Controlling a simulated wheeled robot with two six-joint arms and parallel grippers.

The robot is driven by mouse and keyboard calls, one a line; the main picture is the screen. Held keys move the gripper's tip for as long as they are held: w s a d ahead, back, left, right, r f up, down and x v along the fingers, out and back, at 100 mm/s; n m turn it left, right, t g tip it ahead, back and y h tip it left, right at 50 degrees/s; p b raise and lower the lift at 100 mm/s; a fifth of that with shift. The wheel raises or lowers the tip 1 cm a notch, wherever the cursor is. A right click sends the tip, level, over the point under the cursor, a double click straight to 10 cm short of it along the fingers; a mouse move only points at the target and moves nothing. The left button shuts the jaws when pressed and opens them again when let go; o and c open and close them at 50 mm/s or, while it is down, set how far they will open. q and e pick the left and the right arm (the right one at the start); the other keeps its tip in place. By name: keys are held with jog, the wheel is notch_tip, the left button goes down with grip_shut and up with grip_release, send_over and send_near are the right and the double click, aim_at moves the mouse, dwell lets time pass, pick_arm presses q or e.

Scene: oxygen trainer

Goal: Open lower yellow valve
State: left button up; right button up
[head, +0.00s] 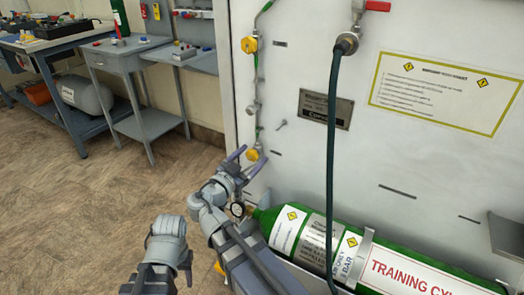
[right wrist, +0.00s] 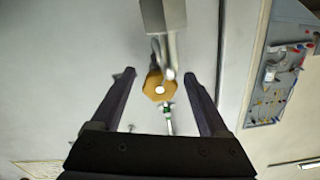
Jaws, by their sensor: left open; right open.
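The lower yellow valve (head: 253,155) is a small knob low on the pale panel, on the vertical pipe line. In the right wrist view it is an octagonal yellow knob (right wrist: 158,88) with a pale centre. My right gripper (head: 248,159) is open at this knob. In the right wrist view its two dark fingertips (right wrist: 158,76) stand on either side of the knob, with visible gaps. The upper yellow valve (head: 249,45) sits higher on the same line. Part of my left arm shows at the lower left, but its gripper fingers are not visible.
A green training cylinder (head: 430,270) lies below and right of the valve, with a gauge (head: 238,209) at its neck. A dark hose (head: 333,140) hangs down the panel. Grey workbenches (head: 125,58) stand at the back left. Floor to the left is clear.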

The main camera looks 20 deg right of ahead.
jog(key=shift+w+d, duration=0.25)
jog(key=shift+d, duration=0.1)
jog(key=shift+a, duration=0.1)
grip_shut()
dwell(0.3)
